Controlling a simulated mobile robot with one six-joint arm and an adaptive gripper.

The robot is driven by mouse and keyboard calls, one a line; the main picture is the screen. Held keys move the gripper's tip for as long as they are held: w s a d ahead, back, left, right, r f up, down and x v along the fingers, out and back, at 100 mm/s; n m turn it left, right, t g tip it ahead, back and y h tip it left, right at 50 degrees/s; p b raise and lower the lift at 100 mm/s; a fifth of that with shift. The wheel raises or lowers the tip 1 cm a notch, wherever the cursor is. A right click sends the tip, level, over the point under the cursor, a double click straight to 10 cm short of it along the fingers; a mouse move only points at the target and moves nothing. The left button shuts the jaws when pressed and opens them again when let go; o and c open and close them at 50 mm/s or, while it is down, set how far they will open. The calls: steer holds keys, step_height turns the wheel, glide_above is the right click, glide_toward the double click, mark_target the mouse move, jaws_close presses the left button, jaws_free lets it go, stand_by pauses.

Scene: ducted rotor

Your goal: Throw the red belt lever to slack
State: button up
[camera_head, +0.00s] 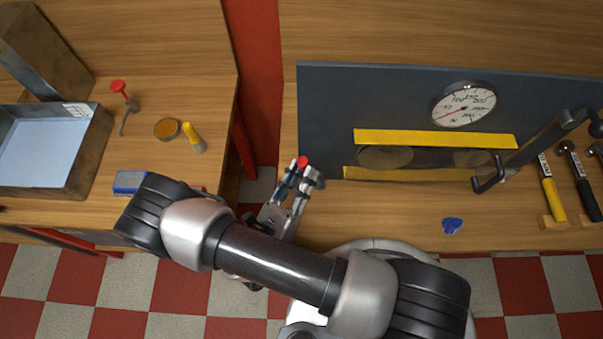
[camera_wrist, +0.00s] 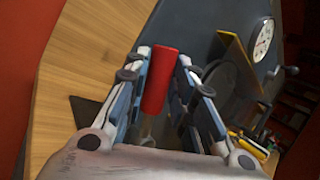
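The belt lever's red handle (camera_wrist: 161,80) stands between the two fingers of my gripper (camera_wrist: 164,62) in the wrist view. It is slightly tilted there, close to the left finger, with a narrow gap beside its lower right side. In the head view the red tip (camera_head: 303,162) shows just beyond my gripper (camera_head: 306,174), at the left end of the dark panel (camera_head: 322,110). The fingers are on both sides of the handle; whether they press on it is unclear. The lever's lower part and pivot are mostly hidden.
Yellow guards (camera_head: 435,138) cross the panel beside two discs, below a round gauge (camera_head: 463,105). A dark crank (camera_head: 487,183) juts out at right, near hammers (camera_head: 552,190). A blue piece (camera_head: 452,226) lies on the bench. The left bench holds a tray (camera_head: 88,165) and another red-topped lever (camera_head: 118,87).

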steer(key=o, duration=0.4)
steer(key=shift+o, duration=0.2)
steer(key=v, duration=1.2)
steer(key=shift+f, duration=0.1)
